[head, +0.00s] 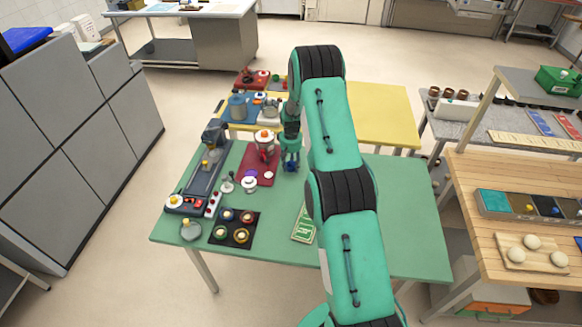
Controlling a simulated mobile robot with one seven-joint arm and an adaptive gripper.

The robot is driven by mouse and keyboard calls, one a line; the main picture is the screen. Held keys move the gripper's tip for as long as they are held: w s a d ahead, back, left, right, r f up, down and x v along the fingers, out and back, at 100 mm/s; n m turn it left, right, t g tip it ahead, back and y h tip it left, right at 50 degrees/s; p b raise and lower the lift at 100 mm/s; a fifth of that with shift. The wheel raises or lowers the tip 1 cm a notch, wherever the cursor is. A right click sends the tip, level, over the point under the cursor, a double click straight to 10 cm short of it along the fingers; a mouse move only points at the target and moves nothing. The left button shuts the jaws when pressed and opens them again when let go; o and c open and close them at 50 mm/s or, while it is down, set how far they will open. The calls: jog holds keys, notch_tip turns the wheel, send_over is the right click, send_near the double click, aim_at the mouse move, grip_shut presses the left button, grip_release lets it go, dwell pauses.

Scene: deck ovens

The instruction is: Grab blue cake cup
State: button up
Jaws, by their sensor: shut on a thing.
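My gripper (291,166) hangs over the green table (400,230), just right of the red mat. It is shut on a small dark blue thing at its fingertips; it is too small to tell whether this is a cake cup. A dark tray (234,226) lies near the table's front left, away from my gripper. It bears several small round cake cups. My arm hides part of the table's middle.
On the red mat (245,178) stand a red and white appliance (265,142) and small items. A long grey machine (203,172) lies at the left. A yellow table (385,112) adjoins behind. The green table's right side is clear.

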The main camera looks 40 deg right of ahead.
notch_tip(320, 180, up, 2)
jog(key=shift+r, duration=0.25)
jog(key=shift+s+r, duration=0.1)
jog(key=shift+r, duration=0.25)
jog(key=s+a, duration=0.2)
jog(key=s, duration=0.2)
jog(key=s+a+r, duration=0.1)
jog(key=s+a, duration=0.1)
jog(key=s, duration=0.3)
jog(key=s+a, duration=0.3)
jog(key=s, duration=0.2)
jog(key=shift+r, duration=0.15)
jog(key=shift+s, duration=0.2)
